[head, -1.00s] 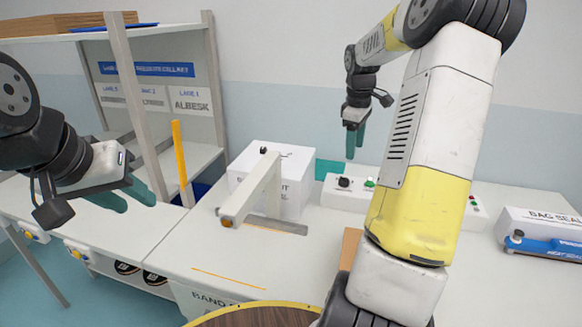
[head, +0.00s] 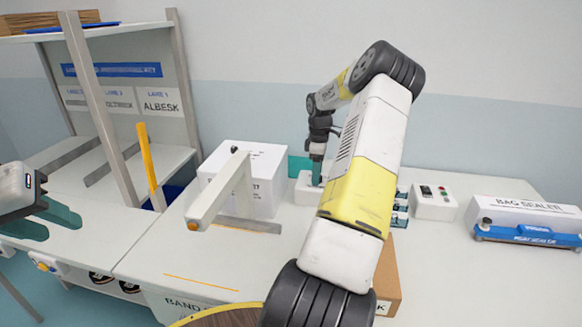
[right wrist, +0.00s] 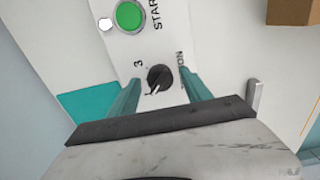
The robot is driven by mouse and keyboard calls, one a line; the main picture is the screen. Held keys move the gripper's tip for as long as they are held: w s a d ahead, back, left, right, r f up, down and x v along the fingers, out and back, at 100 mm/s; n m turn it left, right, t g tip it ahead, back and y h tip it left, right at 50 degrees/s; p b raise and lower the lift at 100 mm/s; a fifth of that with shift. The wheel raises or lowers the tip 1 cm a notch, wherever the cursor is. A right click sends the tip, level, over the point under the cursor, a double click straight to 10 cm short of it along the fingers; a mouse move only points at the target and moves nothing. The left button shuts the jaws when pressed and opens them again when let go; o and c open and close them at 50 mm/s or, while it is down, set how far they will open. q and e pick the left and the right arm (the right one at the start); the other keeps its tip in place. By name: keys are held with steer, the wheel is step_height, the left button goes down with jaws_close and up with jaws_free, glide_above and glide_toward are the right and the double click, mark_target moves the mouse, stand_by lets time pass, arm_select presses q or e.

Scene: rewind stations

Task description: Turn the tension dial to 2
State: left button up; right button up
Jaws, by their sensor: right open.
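The tension dial (right wrist: 159,78) is a black knob with a white pointer mark, on a white panel (right wrist: 150,52). A "3" is printed beside it, with lettering ending in "ON" on its other side. My right gripper (right wrist: 160,77) is open, one teal finger on each side of the dial, with gaps visible. In the head view my right gripper (head: 317,170) is down at the white control box (head: 305,192); the dial is hidden there. My left gripper (head: 55,222) is open and empty at the left edge.
A green START button (right wrist: 129,16) sits near the dial. A white box (head: 262,165) and a pivoting arm (head: 220,195) stand left of the control box. A bag sealer (head: 528,215) is at the right. A cardboard box (head: 388,275) is partly behind my right arm.

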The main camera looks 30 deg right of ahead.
steer(key=shift+f, duration=0.2)
jaws_close()
stand_by(0.3)
steer(key=m, duration=0.4)
steer(key=shift+m, duration=0.3)
steer(key=m, duration=0.4)
stand_by(0.4)
